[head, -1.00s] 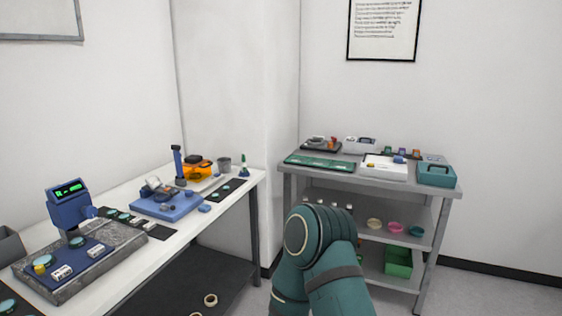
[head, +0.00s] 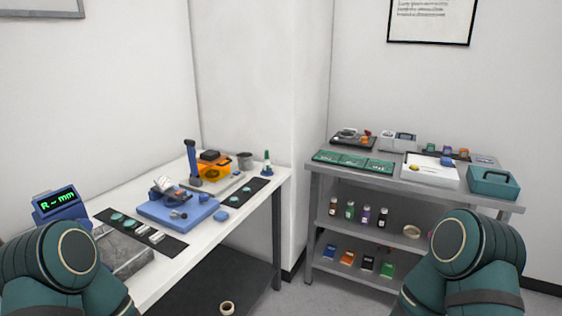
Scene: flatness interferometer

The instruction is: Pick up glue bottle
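A small green bottle with a narrow pointed top (head: 267,163) stands upright at the far right corner of the white table (head: 262,197). It may be the glue bottle, but it is too small to be sure. Several small dark-capped bottles (head: 366,214) stand on the middle shelf of the grey rack (head: 316,200); I cannot read their labels. Neither of my grippers is in view. Only green links of my two arms show at the lower left and lower right, far from the bottles.
The white table also holds a blue fixture (head: 178,208), an orange device (head: 213,167), a grey cup (head: 245,160) and a black strip with discs. The rack top carries green boards (head: 352,162), a white tray and a teal box (head: 493,182). A tape roll (head: 227,308) lies low down.

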